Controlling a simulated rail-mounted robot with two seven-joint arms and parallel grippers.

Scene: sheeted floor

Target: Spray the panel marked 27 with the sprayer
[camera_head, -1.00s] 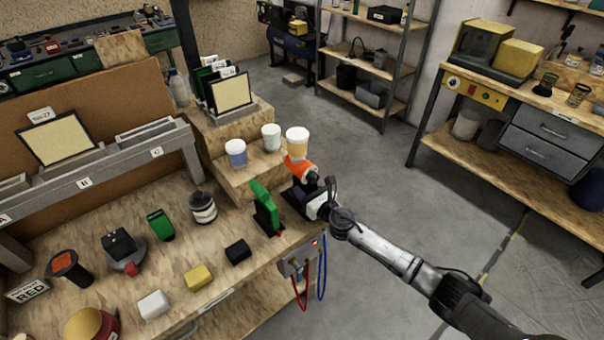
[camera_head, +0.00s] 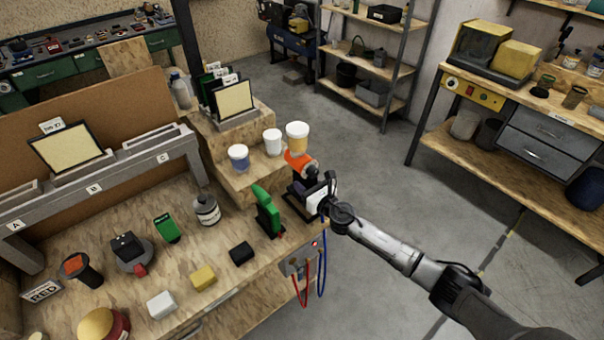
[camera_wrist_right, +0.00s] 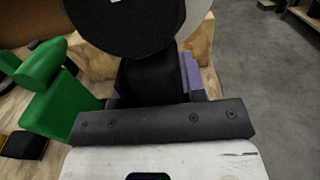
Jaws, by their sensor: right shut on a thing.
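The sprayer (camera_head: 301,161) has an orange front and a black body; a cup with a yellow band (camera_head: 297,138) appears mounted on it. My right gripper (camera_head: 314,186) is shut on the sprayer, held at the bench's right end beside the wooden step. In the right wrist view the sprayer's dark body (camera_wrist_right: 150,80) rises behind the gripper, with a black disc above. A cream panel (camera_head: 66,148) in a dark frame leans on the left rack; its tag (camera_head: 51,126) appears to read 27. My left gripper is out of view.
Another cream panel (camera_head: 235,98) stands tagged on the upper step. A blue-banded cup (camera_head: 238,158) and white cup (camera_head: 272,142) stand on the lower step. A green tool (camera_head: 267,212) stands near my right gripper. Several small items cover the bench. Floor at right is clear.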

